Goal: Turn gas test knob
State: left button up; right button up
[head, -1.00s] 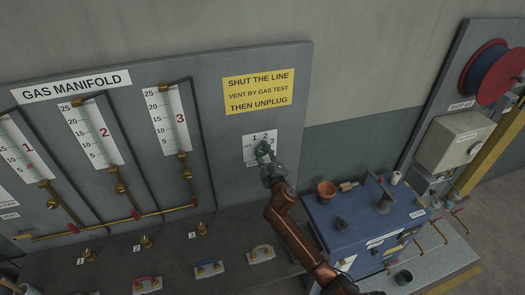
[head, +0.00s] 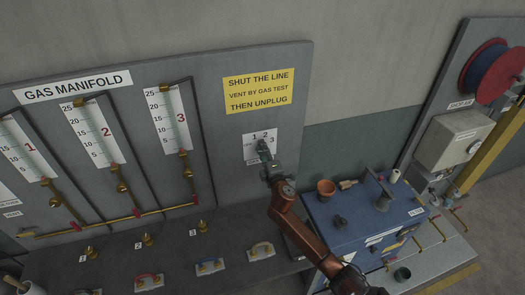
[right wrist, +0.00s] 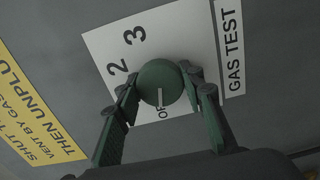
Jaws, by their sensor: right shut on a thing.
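The gas test knob (right wrist: 160,80) is a round dark green knob on a white plate (right wrist: 205,35), which the head view also shows (head: 248,141) on the grey panel. Its white pointer line points at the partly covered OFF mark in the right wrist view. The figures 2 and 3 show on the plate; the 1 is hidden there but shows in the head view. My right gripper (right wrist: 156,84) has its fingers on both sides of the knob, shut on it. In the head view, my right gripper (head: 264,151) covers the knob. My left gripper is out of view.
A yellow sign (head: 258,91) hangs above the plate. The gas manifold board with gauges (head: 103,130) is left. Below are a dark bench (head: 170,265) with several coloured handles and a blue cabinet (head: 350,225) carrying a brown pot (head: 326,187), close to my right arm.

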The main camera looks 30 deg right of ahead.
jog(key=o, duration=1.2)
jog(key=shift+c, duration=0.2)
jog(key=v, duration=1.2)
